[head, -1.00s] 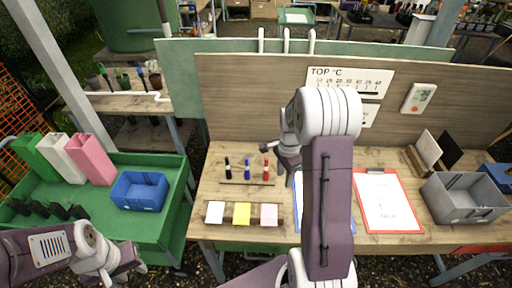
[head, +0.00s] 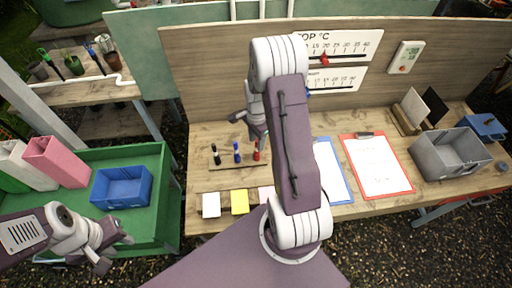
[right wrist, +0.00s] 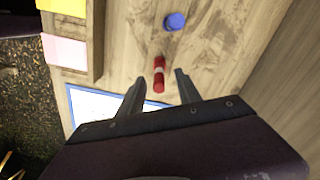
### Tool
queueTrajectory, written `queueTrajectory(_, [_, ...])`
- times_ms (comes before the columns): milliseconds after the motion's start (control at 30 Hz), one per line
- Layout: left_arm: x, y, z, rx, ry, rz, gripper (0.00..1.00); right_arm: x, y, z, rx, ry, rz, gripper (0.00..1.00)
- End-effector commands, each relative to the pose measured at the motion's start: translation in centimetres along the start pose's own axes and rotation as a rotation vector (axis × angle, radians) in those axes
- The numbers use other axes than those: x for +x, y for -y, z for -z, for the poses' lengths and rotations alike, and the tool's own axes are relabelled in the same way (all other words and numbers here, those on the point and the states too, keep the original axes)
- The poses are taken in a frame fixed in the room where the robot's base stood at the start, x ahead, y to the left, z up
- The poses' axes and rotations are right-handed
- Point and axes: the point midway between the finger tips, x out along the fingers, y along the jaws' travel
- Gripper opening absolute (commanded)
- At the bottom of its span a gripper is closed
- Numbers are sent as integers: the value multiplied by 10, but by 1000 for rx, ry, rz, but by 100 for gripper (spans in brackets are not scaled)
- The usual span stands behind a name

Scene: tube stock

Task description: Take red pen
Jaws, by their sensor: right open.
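The red pen (head: 256,151) stands at the right end of a wooden holder (head: 228,164) on the workbench, beside a blue pen (head: 237,153) and a black pen (head: 217,155). In the right wrist view the red pen (right wrist: 158,76) shows between the two open fingers of my right gripper (right wrist: 157,77), touching neither as far as I can see. In the head view my right gripper (head: 250,124) is just above and behind the red pen, partly hidden by my arm. My left gripper (head: 116,251) hangs low at the left, apart from the pens; its jaws are unclear.
White, yellow and pink notes (head: 240,202) lie in front of the pens. Blue and red clipboards (head: 378,166) and a grey bin (head: 449,156) are to the right. A wooden panel (head: 205,80) rises behind. A green table (head: 150,205) with a blue bin (head: 122,187) stands left.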

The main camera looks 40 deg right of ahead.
Motion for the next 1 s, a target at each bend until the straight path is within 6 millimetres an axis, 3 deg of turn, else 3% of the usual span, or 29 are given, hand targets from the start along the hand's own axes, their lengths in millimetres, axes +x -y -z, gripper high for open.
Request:
queueTrajectory(67, [-10, 0, 1, 0, -1, 0, 36, 12, 1, 0, 0, 3, -7, 41])
queueTrajectory(200, [-11, 0, 1, 0, -1, 0, 36, 33, 2, 1, 0, 1, -3, 41])
queueTrajectory(433, [-10, 0, 1, 0, 0, 0, 36, 37, 2, 1, 0, 0, 0, 41])
queueTrajectory(467, [-10, 0, 1, 0, 0, 0, 36, 37, 2, 1, 0, 0, 0, 38])
queueTrajectory(600, [-10, 0, 1, 0, 0, 0, 36, 37, 2, 1, 0, 0, 0, 0])
queueTrajectory(1000, [-9, 0, 1, 0, 0, 0, 36, 32, 3, 1, 0, 0, 1, 0])
